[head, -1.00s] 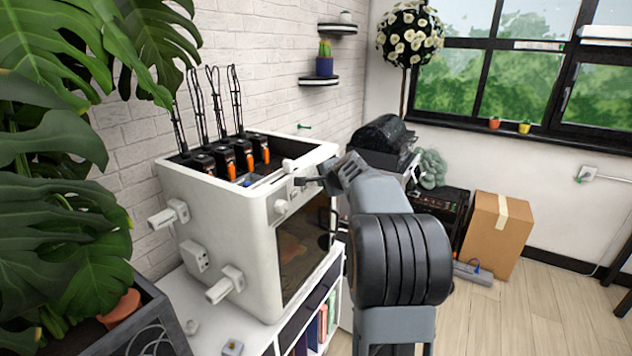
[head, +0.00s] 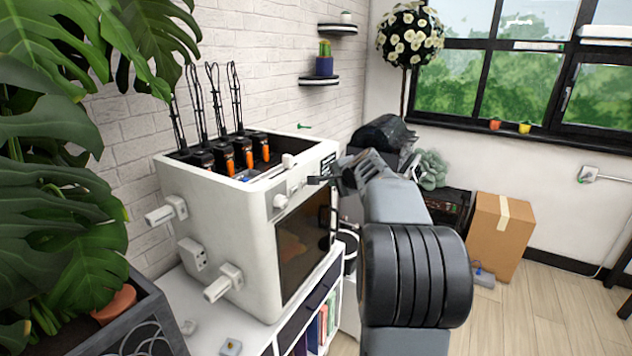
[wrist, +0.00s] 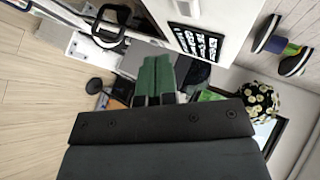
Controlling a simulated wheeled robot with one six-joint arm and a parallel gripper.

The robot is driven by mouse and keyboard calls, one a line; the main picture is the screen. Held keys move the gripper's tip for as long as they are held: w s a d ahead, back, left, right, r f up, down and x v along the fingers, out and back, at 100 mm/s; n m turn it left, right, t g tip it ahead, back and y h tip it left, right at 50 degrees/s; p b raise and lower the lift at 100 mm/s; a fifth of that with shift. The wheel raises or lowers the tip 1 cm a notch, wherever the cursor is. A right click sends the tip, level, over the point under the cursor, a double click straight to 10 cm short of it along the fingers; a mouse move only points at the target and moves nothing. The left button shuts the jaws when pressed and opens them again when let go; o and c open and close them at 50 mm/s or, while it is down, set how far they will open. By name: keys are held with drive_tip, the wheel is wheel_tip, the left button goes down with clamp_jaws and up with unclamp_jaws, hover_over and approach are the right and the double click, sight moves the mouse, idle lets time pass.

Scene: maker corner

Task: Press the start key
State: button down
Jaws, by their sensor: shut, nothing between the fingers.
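The white machine (head: 225,210) stands on a low white cabinet, with a dark window and a handle on its front. Its black key panel (head: 328,164) is at the upper right of the front face. In the wrist view the key panel (wrist: 197,43) shows several pale-marked keys; I cannot tell which is the start key.
Round knobs (head: 281,200) are on the machine's front, left of the panel. A large leafy plant (head: 60,170) fills the left side.

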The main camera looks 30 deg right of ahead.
drive_tip(key=shift+s+d+b, duration=0.25)
drive_tip(key=shift+s+d, duration=0.05)
drive_tip(key=shift+s, duration=0.3)
drive_tip(key=shift+s+d+b, duration=0.2)
drive_tip(key=shift+s+d, duration=0.1)
drive_tip(key=shift+s, duration=0.25)
drive_tip(key=s+a+f+n+g+y, duration=0.1)
drive_tip(key=s+a+f+n+g, duration=0.5)
drive_tip(key=f, duration=0.4)
drive_tip(key=s+a+f+n+g, duration=0.1)
drive_tip(key=s+a+f+n, duration=0.1)
drive_tip(key=s+a+n, duration=0.4)
drive_tip(key=s+a+f+n, duration=0.3)
drive_tip(key=s+a+n, duration=0.3)
drive_tip(key=s+a, duration=0.5)
drive_tip(key=a, duration=0.4)
drive_tip(key=shift+s+a+g, duration=0.15)
drive_tip(key=shift+a+g, duration=0.25)
